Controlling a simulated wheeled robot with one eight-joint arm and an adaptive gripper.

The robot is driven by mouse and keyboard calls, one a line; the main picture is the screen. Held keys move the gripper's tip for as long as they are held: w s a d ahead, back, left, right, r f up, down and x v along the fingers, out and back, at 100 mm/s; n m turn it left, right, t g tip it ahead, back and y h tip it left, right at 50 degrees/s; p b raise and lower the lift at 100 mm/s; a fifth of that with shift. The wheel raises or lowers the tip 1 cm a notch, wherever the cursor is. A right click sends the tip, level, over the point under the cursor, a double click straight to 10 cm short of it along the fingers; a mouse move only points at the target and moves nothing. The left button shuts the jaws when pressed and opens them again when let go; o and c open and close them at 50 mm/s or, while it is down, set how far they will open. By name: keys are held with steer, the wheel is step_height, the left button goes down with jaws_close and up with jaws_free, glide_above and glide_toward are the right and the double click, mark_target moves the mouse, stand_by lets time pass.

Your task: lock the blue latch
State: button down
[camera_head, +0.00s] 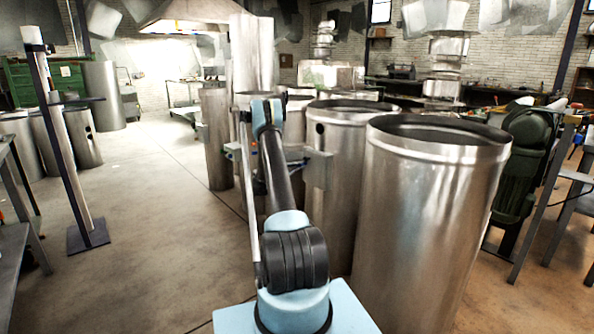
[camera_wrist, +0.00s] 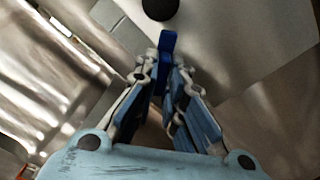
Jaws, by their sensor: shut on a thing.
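The blue latch (camera_wrist: 168,42) shows in the wrist view as a narrow upright blue piece. Its upper end stands out past my fingertips, and its lower part lies between my fingers. My gripper (camera_wrist: 163,70) is shut on it, with blue pads on both fingers. Where the latch joins its mount is hidden by the fingers. In the head view my arm covers most of the gripper area, and the latch cannot be made out clearly there.
A large open metal pipe (camera_head: 432,220) stands right of my arm, with another pipe (camera_head: 345,185) behind it, bearing a small grey box (camera_head: 319,169). A dark round spot (camera_wrist: 160,8) lies beyond the latch. The floor (camera_head: 150,230) at left is clear, beside a post stand (camera_head: 62,140).

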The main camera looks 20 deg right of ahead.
steer(key=m, duration=0.7)
steer(key=shift+s+d+f, duration=0.1)
steer(key=shift+s+f, duration=0.15)
steer(key=shift+f, duration=0.05)
stand_by(0.4)
steer(key=c, duration=1.7)
jaws_free()
steer(key=shift+w, duration=0.1)
steer(key=v, duration=1.2)
